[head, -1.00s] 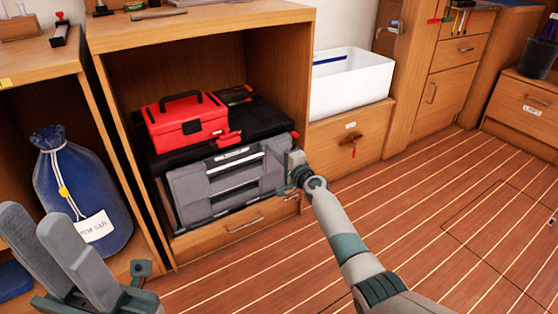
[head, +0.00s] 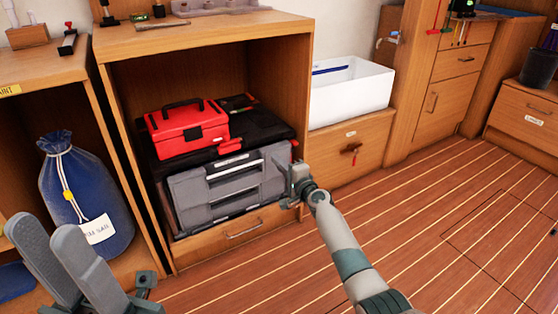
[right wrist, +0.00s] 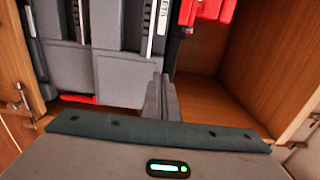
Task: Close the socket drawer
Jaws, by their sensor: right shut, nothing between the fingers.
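The low drawer (head: 204,248) under the open cabinet bay has a bar handle (head: 243,230); its front looks about flush with the cabinet. Another drawer (head: 372,145), with a label and a key or tag, sits to its right and looks shut. I cannot read a socket label on either. My right gripper (head: 295,178) is shut and empty at the right end of the grey case (head: 230,185), above the low drawer's right end. In the right wrist view its fingers (right wrist: 161,97) are together beside the grey case (right wrist: 95,75). My left gripper (head: 45,225) is open and empty at lower left.
A red toolbox (head: 187,130) and the grey case fill the bay. A blue bag (head: 80,195) stands in the left cubby. A white bin (head: 350,92) sits above the labelled drawer. The plank floor (head: 450,220) at right is clear.

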